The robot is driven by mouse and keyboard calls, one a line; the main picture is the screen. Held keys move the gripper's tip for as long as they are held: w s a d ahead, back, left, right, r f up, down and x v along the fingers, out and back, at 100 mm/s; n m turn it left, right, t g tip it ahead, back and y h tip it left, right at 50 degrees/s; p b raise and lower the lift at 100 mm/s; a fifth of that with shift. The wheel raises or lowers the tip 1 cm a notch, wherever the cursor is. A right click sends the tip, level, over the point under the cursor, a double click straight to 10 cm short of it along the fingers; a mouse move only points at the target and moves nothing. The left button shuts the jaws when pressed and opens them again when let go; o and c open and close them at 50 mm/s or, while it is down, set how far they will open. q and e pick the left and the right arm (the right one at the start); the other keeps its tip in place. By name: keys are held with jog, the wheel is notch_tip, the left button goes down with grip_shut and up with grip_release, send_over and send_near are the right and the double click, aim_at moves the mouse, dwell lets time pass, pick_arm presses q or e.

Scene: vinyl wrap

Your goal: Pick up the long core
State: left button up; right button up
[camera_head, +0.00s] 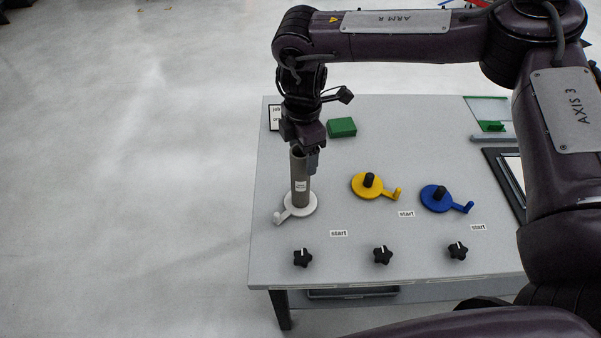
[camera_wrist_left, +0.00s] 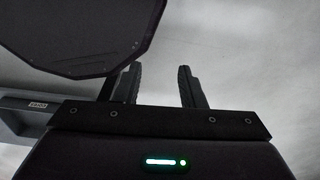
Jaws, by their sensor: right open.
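The long core (camera_head: 299,191) is a tall grey-brown tube with a small white label. It stands upright on a white round holder (camera_head: 283,215) with a small handle, at the left of the table. My right gripper (camera_head: 306,158) points down at the top of the core and is open. One finger shows at the right of the core's upper end; the other is hard to make out, and I cannot tell whether they touch it. My left gripper (camera_wrist_left: 160,88) shows in the left wrist view with its fingers apart and nothing between them.
A yellow holder (camera_head: 361,188) and a blue holder (camera_head: 434,202), each with a black peg, sit to the right. A green block (camera_head: 342,127) lies behind. Several black knobs (camera_head: 382,255) line the front of the table (camera_head: 290,262). Floor left of the table is clear.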

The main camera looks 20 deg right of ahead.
aim_at(301, 179)
notch_tip(301, 179, down, 3)
jog(key=shift+w+a+f+p, duration=0.15)
jog(key=shift+p, duration=0.35)
jog(key=shift+f, duration=0.15)
jog(key=c, duration=1.3)
pick_arm(q)
jog(key=shift+w+r, duration=0.6)
jog(key=shift+r, duration=0.3)
pick_arm(e)
jog(key=shift+c, duration=0.3)
